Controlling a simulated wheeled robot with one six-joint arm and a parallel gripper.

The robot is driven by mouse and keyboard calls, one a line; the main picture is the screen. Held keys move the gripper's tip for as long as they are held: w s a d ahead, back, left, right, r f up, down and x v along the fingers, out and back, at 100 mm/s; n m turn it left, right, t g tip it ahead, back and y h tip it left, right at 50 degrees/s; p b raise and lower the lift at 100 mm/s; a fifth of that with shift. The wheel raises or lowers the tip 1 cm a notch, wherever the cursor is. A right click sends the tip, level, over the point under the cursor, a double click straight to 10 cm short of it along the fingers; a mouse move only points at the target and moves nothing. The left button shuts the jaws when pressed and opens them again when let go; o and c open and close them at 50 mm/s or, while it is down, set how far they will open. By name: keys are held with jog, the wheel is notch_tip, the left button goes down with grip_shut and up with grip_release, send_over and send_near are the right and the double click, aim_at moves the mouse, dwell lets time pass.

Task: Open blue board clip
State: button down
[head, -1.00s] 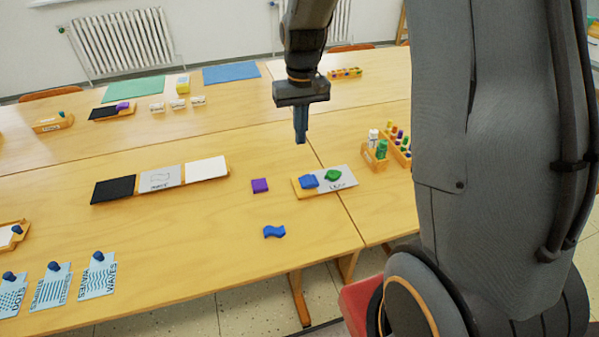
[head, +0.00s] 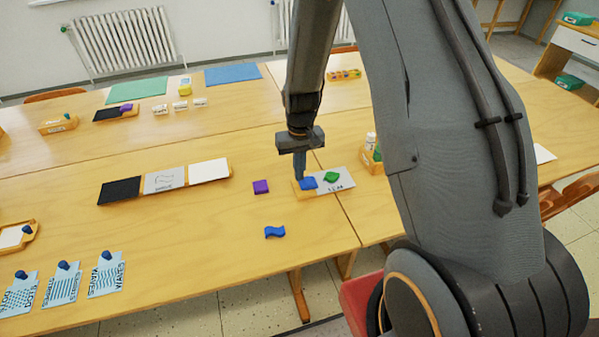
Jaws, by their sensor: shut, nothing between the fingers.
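A blue piece (head: 308,184) sits at the left part of a small grey board with a wooden edge (head: 343,185), right of the table's middle. A green piece (head: 332,177) sits beside it on the same board. I cannot tell from its shape whether the blue piece is a clip. My gripper (head: 299,177) points down with its fingers shut and empty. Its tips are at the upper left edge of the blue piece in the picture; I cannot tell whether they touch it. The fingers hide a little of the board's left end.
A purple block (head: 260,187) and a blue wavy piece (head: 274,232) lie left of the board. A tray with black, grey and white panels (head: 164,182) is farther left. Cards with blue knobs (head: 62,284) lie front left. A wooden holder (head: 371,160) stands right of the board.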

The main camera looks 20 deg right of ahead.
jog(key=shift+f, duration=0.6)
jog(key=shift+a+f, duration=0.15)
jog(key=shift+f, duration=0.3)
jog(key=shift+r, duration=0.2)
jog(key=shift+r+p, duration=0.45)
jog(key=shift+r, duration=0.25)
jog(key=shift+a+r+p, duration=0.1)
jog(key=shift+r+p, duration=0.2)
jog(key=shift+r, duration=0.2)
jog(key=a+r+b, duration=0.1)
jog(key=a+r, duration=0.2)
jog(key=r, duration=0.9)
jog(key=shift+a+r, duration=0.2)
jog(key=shift+a, duration=0.2)
